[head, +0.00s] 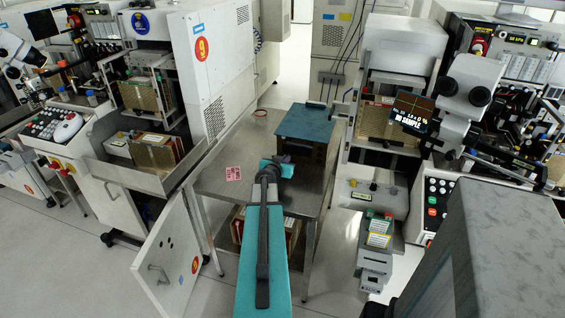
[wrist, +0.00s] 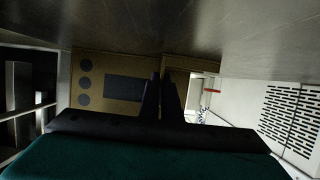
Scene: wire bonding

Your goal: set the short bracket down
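My gripper (head: 285,158) is at the end of my teal arm, over the metal table and close to the near side of a box with a blue-teal top (head: 308,122). In the wrist view its two dark fingers (wrist: 161,95) stand close together in front of a brown panel with dark round spots (wrist: 84,83). The fingertips are too dark to show whether they are open or shut, or whether anything is between them. I cannot make out the short bracket in either view.
The metal table (head: 222,184) has bare room left of my gripper. A pink-red printed card (head: 233,173) and a reddish ring (head: 260,113) lie there. Machines stand on both sides, and an open white cabinet door (head: 168,262) is at the lower left.

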